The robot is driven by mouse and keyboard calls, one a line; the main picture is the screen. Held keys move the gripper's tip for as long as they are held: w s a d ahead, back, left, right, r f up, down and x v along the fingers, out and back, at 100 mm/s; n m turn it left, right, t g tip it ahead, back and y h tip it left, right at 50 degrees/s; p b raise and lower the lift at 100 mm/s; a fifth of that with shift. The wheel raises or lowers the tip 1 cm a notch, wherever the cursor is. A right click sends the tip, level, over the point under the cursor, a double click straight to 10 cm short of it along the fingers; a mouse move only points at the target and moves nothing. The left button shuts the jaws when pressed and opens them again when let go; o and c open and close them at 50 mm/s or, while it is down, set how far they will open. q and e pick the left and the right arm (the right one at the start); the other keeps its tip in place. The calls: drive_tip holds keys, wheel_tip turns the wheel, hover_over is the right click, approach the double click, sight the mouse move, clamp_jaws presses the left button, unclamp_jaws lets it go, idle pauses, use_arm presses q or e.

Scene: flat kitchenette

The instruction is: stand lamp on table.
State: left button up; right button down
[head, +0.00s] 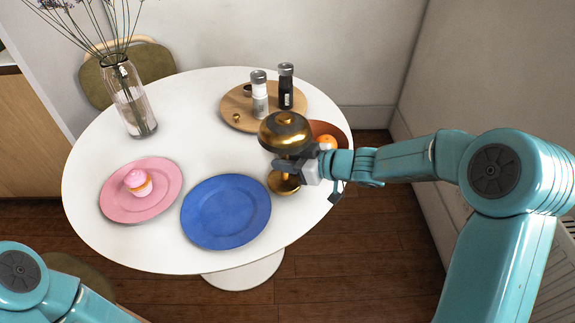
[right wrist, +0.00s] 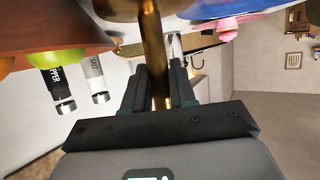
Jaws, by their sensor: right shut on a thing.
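The gold lamp (head: 284,132) has a domed shade, a thin stem and a round base (head: 284,183). It is upright over the right part of the white table (head: 165,225). I cannot tell whether its base touches the tabletop. My right gripper (head: 289,166) reaches in from the right and is shut on the stem below the shade. In the right wrist view the stem (right wrist: 154,55) runs between the fingers of the right gripper (right wrist: 158,82). My left gripper is out of view; only part of the left arm shows at the lower left.
A blue plate (head: 226,212) lies left of the lamp base. A pink plate (head: 118,205) holds a cupcake (head: 137,182). A wooden board (head: 235,108) carries two shakers (head: 259,95). A fruit bowl (head: 330,130) is behind my gripper. A flower vase (head: 130,97) stands back left.

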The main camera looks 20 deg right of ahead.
drive_tip(key=shift+d+f, duration=0.15)
drive_tip(key=shift+f, duration=0.55)
drive_tip(key=shift+s+d+r, duration=0.1)
drive_tip(key=shift+s, duration=0.05)
drive_tip(key=c, duration=0.9)
unclamp_jaws()
drive_tip(key=shift+f, duration=0.25)
